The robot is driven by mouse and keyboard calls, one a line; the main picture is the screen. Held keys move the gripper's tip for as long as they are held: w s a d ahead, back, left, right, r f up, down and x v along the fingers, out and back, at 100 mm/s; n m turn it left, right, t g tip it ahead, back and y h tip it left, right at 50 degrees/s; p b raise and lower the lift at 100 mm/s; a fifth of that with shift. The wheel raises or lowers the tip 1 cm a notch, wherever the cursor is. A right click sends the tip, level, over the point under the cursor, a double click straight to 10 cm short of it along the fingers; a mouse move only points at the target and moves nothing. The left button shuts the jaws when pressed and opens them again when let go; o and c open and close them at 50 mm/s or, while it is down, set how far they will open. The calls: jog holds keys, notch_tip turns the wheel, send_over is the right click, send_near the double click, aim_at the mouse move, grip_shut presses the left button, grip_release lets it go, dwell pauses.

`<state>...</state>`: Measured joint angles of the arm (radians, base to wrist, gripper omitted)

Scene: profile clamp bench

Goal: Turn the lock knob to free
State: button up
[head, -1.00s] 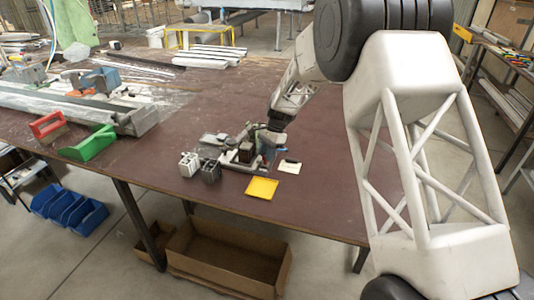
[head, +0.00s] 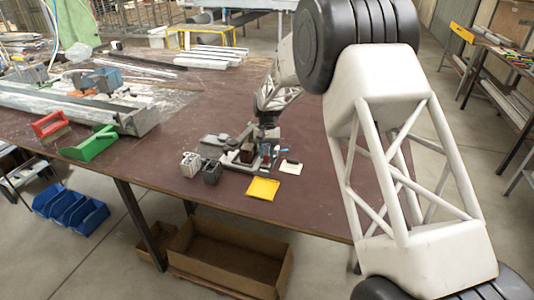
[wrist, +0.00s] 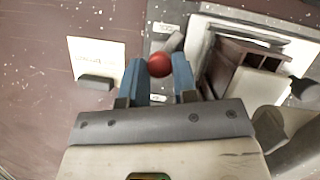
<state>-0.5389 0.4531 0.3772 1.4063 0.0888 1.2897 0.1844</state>
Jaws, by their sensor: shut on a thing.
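The lock knob, with a round red top (wrist: 159,65), sits on a grey plate of the clamp fixture in the wrist view. My gripper (wrist: 159,72) has its two blue fingers on either side of the knob and is shut on it. A small grey bar (wrist: 173,42) lies just beyond the knob, between two small white labels on the plate; their text is too small to read surely. In the head view the clamp fixture (head: 225,142) stands on the brown table, with my gripper at its right end. The knob is too small to make out there.
A white card (head: 291,168) with a dark block lies right of the fixture, and a yellow square (head: 263,189) in front. Two small grey containers (head: 191,164) stand at its left. A dark brown profile block (wrist: 243,55) is close right of my fingers.

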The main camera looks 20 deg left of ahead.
jog(key=shift+n, duration=0.5)
jog(key=o, duration=0.9)
jog(key=shift+v, duration=3.9)
jog(key=shift+o, duration=0.2)
jog(key=shift+a, duration=0.2)
